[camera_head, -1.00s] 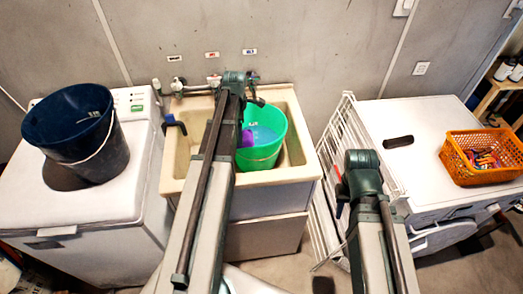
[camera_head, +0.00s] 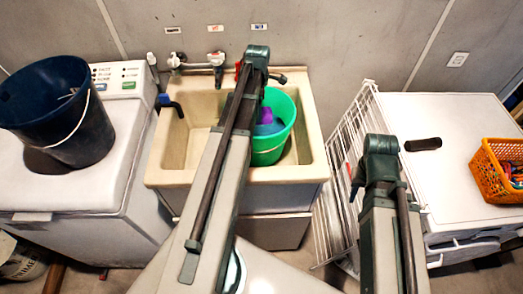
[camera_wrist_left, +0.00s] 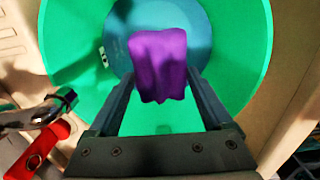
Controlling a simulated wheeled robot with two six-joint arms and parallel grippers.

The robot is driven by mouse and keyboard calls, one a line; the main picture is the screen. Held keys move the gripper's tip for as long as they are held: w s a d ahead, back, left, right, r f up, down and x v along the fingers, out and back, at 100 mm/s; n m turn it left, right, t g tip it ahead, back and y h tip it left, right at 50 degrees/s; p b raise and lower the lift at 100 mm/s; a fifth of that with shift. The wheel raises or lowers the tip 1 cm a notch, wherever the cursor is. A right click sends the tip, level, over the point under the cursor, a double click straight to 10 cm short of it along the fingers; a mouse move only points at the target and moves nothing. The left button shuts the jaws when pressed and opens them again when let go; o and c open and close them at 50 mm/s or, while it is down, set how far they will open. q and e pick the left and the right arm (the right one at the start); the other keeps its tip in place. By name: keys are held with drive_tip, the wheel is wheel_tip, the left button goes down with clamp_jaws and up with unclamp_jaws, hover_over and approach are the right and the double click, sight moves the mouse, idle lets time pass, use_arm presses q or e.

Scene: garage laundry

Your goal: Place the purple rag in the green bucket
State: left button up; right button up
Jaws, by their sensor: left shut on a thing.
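The purple rag (camera_wrist_left: 158,62) is pinched between the fingertips of my left gripper (camera_wrist_left: 160,78), over the mouth of the green bucket (camera_wrist_left: 245,60). In the head view, the rag (camera_head: 267,115) shows inside the outline of the bucket (camera_head: 287,140), which stands in the sink. I cannot tell whether the rag touches the bucket's blue bottom. My left arm hides its gripper and part of the bucket in the head view. My right gripper (camera_head: 356,180) is partly hidden below its arm, in front of the white rack and away from the bucket; its opening is unclear.
The beige sink (camera_head: 170,150) has taps (camera_head: 205,65) along its back. A dark bucket (camera_head: 60,110) stands on the washer (camera_head: 90,190) at left. A folded white rack (camera_head: 335,150) and a white machine with an orange basket (camera_head: 490,165) are at right.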

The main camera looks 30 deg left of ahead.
use_arm(q)
wheel_tip(320, 180, down, 8)
drive_tip(key=b, duration=0.6)
drive_tip(key=shift+w+r+b, duration=0.2)
drive_tip(key=shift+w+b, duration=0.1)
wheel_tip(320, 180, down, 6)
drive_tip(key=b, duration=0.6)
drive_tip(key=shift+f, duration=0.15)
drive_tip(key=shift+f, duration=0.1)
wheel_tip(320, 180, down, 4)
drive_tip(key=b, duration=0.4)
drive_tip(key=shift+r, duration=0.25)
drive_tip(key=shift+f+b, duration=0.6)
drive_tip(key=shift+f, duration=0.05)
drive_tip(key=o, duration=1.3)
drive_tip(key=shift+r, duration=0.1)
